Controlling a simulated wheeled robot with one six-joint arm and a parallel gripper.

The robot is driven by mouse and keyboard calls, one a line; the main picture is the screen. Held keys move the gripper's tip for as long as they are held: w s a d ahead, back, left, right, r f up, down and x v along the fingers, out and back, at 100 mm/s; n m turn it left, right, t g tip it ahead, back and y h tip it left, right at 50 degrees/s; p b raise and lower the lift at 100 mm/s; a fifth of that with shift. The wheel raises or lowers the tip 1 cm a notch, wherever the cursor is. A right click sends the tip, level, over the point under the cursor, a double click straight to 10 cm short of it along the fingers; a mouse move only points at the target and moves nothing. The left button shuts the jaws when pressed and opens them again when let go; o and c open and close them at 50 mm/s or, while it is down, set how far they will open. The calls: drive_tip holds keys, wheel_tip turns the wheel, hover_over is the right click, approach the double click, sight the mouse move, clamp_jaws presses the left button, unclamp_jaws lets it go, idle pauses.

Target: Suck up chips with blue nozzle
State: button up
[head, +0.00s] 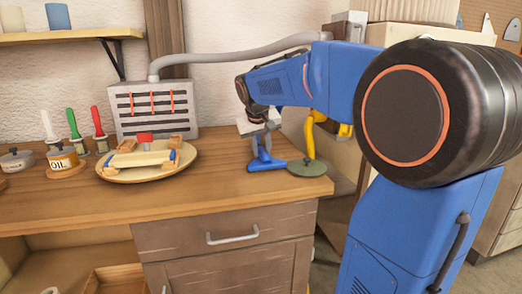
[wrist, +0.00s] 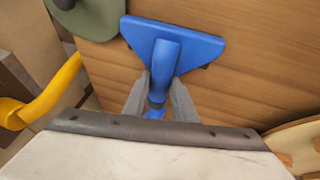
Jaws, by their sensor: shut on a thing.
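The blue nozzle (head: 264,165) has a wide flat triangular head and a narrow neck. It is at the right part of the wooden bench top (head: 60,207), beside a green round base. My gripper (head: 262,136) is shut on the nozzle's neck from above. In the wrist view, the grey fingers of my gripper (wrist: 160,84) stand on both sides of the neck, and the blue nozzle (wrist: 174,42) spreads out beyond them over bare wood. I cannot tell whether its head touches the wood. I can make out no loose chips for certain.
The green base (head: 307,168) carries a yellow curved stand (head: 309,137) near the bench's right end. A round tray (head: 125,175) with a lath between blocks lies left of the nozzle. A grey slotted box (head: 152,112) with a grey hose (head: 235,57) stands behind. Handled tools and pots fill the left.

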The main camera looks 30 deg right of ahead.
sight(265, 154)
drive_tip(key=shift+s+a, duration=0.25)
drive_tip(key=shift+s, duration=0.6)
drive_tip(key=shift+s+a, duration=0.2)
drive_tip(key=shift+s, duration=0.65)
drive_tip(key=shift+s+d, duration=0.15)
drive_tip(key=shift+d, duration=0.45)
drive_tip(key=shift+s+d, duration=0.15)
drive_tip(key=shift+d, duration=0.4)
drive_tip(key=shift+w+d+f, duration=0.1)
drive_tip(key=shift+w+d, duration=0.25)
drive_tip(key=shift+w, duration=1)
drive_tip(key=shift+w+d, duration=0.4)
drive_tip(key=shift+w, duration=0.9)
drive_tip(key=shift+w+d+f, duration=0.1)
drive_tip(key=shift+w+d, duration=0.25)
drive_tip(key=shift+w, duration=1)
drive_tip(key=shift+w+d+r, duration=0.1)
drive_tip(key=shift+w+d, duration=0.1)
drive_tip(key=shift+w, duration=0.4)
drive_tip(key=shift+w+d+r, duration=0.1)
drive_tip(key=shift+w+d, duration=0.05)
drive_tip(key=shift+w, duration=0.4)
drive_tip(key=shift+r, duration=3)
drive_tip(key=shift+r, duration=0.1)
